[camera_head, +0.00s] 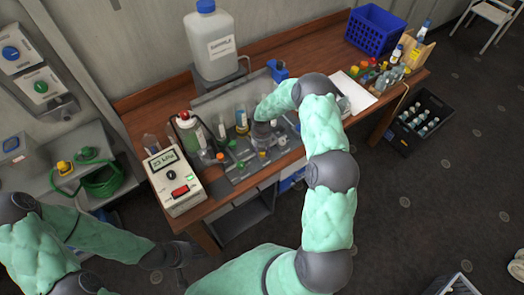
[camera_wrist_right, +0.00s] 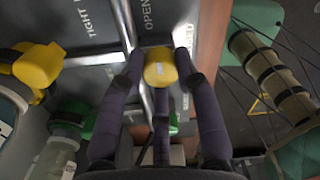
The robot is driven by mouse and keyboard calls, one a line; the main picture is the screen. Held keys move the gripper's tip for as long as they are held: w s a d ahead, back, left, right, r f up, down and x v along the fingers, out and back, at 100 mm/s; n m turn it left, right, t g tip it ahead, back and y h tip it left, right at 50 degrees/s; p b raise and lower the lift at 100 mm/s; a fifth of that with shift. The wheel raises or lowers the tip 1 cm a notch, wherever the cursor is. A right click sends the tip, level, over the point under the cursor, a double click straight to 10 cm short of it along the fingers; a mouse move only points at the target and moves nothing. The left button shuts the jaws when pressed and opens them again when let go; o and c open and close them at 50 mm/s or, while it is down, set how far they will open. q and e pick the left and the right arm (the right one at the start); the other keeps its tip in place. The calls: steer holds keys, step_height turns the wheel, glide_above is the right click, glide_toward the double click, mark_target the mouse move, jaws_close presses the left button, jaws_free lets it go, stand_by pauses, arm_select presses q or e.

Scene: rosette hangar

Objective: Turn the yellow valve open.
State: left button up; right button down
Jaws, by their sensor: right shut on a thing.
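The yellow valve knob (camera_wrist_right: 160,66) sits between the fingers of my right gripper (camera_wrist_right: 159,78) in the right wrist view. The dark fingers are shut on it from the sides and below. The panel behind it bears the word OPEN above and a second, partly hidden word to its right. In the head view my right gripper (camera_head: 264,134) reaches down over the bench rig and hides much of what it holds. My left gripper (camera_head: 178,262) is low in front of the bench, away from the rig; its fingers are too dark and small to read.
A second yellow knob (camera_wrist_right: 36,64) and a green handle (camera_wrist_right: 75,114) lie left of the held knob. A meter box (camera_head: 174,181) stands at the bench's left end. A white jug (camera_head: 211,45), a blue basket (camera_head: 375,28) and bottles crowd the back and right.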

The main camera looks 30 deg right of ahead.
stand_by(0.5)
steer(key=c, duration=0.9)
jaws_free()
steer(key=shift+r, duration=0.1)
step_height(320, 180, up, 12)
steer(key=shift+w, duration=0.15)
